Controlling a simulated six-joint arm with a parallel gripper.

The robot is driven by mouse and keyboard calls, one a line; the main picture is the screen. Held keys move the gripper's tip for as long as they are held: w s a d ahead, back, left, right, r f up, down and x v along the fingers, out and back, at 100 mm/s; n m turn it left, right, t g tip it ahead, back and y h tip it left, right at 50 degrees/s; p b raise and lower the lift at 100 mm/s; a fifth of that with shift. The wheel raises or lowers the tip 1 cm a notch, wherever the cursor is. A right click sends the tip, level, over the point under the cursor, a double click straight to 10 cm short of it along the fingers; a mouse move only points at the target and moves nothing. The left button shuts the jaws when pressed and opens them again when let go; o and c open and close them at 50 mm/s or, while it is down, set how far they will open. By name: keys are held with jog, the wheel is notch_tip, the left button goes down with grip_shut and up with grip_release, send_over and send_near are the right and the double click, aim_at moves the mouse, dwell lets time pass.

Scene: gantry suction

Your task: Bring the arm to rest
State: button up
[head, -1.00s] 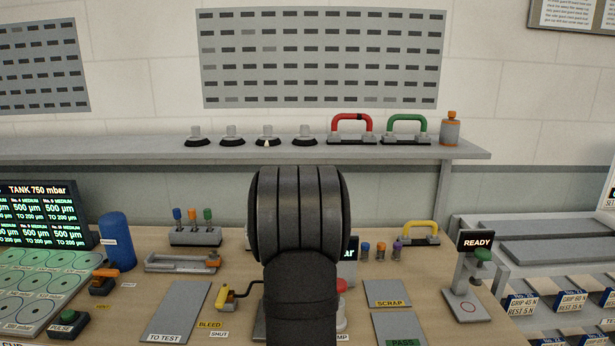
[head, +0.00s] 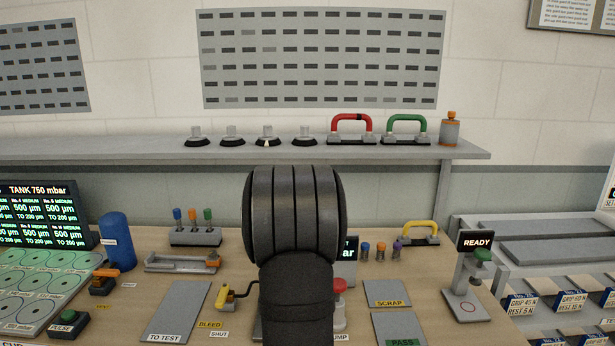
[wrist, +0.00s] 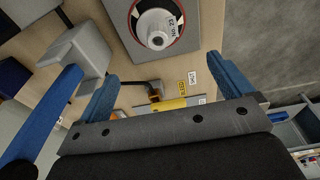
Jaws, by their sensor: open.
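My arm stands upright in the middle of the head view, its dark rounded joint in front of the bench (head: 370,320). My gripper is hidden behind the arm there. In the wrist view my gripper (wrist: 165,88) shows two blue fingers spread wide on a grey bar, with nothing held between them. Beyond the fingers lie a grey plate with a white round part marked No. 23 (wrist: 158,28) and a yellow handle (wrist: 180,103), apart from the fingers as far as I can tell.
A shelf (head: 100,152) above the bench holds several suction cups, a red handle (head: 352,123) and a green handle (head: 405,123). The TO TEST plate (head: 177,310) and SCRAP plate (head: 387,291) look bare.

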jog(key=s+a+f, duration=0.1)
jog(key=s+a, duration=0.1)
jog(key=a, duration=1.9)
send_over(170, 324)
jog(key=d, duration=0.1)
jog(key=shift+m, duration=0.4)
notch_tip(170, 324, down, 6)
jog(key=shift+d+f, duration=0.15)
jog(key=f, duration=0.3)
jog(key=shift+a+f, duration=0.1)
jog(key=shift+a, duration=0.3)
jog(key=shift+f, duration=0.6)
